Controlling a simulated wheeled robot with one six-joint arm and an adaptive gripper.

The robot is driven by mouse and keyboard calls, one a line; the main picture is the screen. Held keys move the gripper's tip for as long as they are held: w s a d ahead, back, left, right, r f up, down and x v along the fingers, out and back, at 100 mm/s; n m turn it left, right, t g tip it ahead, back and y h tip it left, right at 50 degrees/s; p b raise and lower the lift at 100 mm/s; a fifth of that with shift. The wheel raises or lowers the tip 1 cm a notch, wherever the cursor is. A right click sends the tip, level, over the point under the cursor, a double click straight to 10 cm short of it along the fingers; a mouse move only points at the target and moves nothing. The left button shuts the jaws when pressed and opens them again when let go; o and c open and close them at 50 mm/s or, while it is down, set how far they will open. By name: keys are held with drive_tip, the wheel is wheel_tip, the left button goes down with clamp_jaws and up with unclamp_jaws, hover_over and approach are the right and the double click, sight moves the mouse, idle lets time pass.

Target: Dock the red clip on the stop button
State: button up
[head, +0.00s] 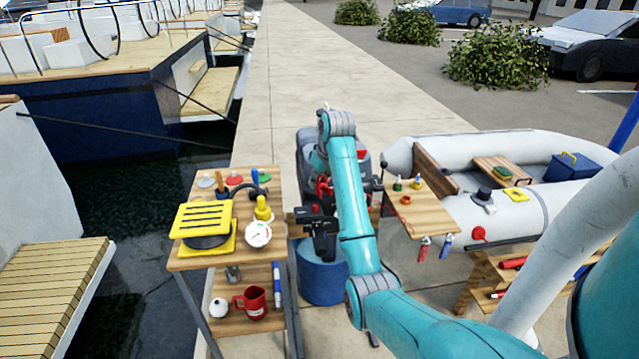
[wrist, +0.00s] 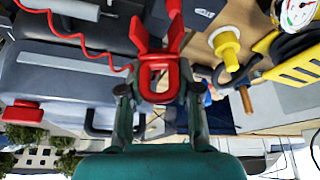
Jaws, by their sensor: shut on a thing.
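The red clip (wrist: 158,78) is a small ring with two forked prongs, with a coiled red cord running off to the upper left in the wrist view. My gripper (wrist: 158,98) is shut on its ring end, and the prongs point away from my palm. In the head view the clip (head: 324,186) shows small beside my forearm. A small red piece (wrist: 174,7) at the top edge of the wrist view, past the prongs, looks like the stop button, but I cannot be sure. The clip appears apart from it.
The dark grey motor (wrist: 60,75) has a red part (wrist: 22,112) on it. A wooden stand (head: 185,262) at left holds a yellow slatted piece (head: 203,219), a gauge (head: 258,233) and a red mug (head: 251,301). A blue barrel (head: 322,280) stands below; an inflatable boat (head: 540,150) lies right.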

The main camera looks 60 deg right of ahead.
drive_tip(key=f, duration=0.1)
drive_tip(key=w+a+f, duration=0.1)
drive_tip(key=f, duration=0.1)
drive_tip(key=shift+w+a, duration=0.25)
drive_tip(key=shift+a, duration=0.05)
drive_tip(key=shift+d+f, duration=0.1)
drive_tip(key=shift+f, duration=1.15)
drive_tip(key=shift+f, duration=0.6)
idle(0.5)
drive_tip(key=o, duration=0.7)
drive_tip(key=shift+r, duration=0.1)
